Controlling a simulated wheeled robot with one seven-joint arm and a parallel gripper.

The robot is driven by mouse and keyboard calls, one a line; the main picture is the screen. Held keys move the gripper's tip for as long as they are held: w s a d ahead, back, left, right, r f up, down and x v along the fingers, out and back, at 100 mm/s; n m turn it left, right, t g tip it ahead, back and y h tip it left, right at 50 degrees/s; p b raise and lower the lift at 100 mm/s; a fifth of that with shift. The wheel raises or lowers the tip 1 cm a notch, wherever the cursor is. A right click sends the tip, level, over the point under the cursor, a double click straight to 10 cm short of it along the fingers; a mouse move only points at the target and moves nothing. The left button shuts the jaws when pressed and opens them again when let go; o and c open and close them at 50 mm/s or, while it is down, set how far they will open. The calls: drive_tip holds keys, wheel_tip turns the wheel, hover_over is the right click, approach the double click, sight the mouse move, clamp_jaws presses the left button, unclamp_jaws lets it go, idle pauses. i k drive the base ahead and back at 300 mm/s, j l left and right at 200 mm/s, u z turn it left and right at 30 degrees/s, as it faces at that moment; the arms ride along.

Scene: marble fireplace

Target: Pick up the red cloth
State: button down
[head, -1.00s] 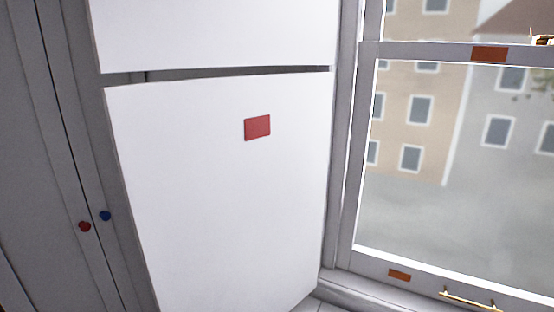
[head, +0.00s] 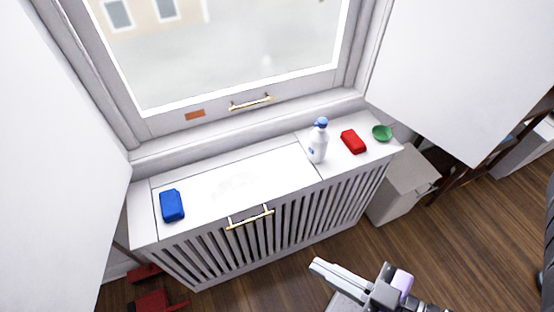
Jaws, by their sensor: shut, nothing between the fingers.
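The red cloth (head: 353,141) appears as a small folded red block on the right part of the white radiator cover's top (head: 240,181), below the window. It lies between a white bottle with a blue cap (head: 318,145) and a small green bowl (head: 382,133). My gripper (head: 316,266) is at the bottom of the head view, over the floor in front of the slatted cover. It is shut and empty, well apart from the cloth.
A blue folded block (head: 172,205) lies at the left end of the cover. A brass handle (head: 250,217) sits on its front edge. A white panel (head: 455,65) hangs at the right, above a pale box (head: 403,186). Red objects (head: 150,303) lie on the floor at lower left.

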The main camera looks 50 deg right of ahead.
sight(354, 143)
drive_tip(key=z, duration=1.4)
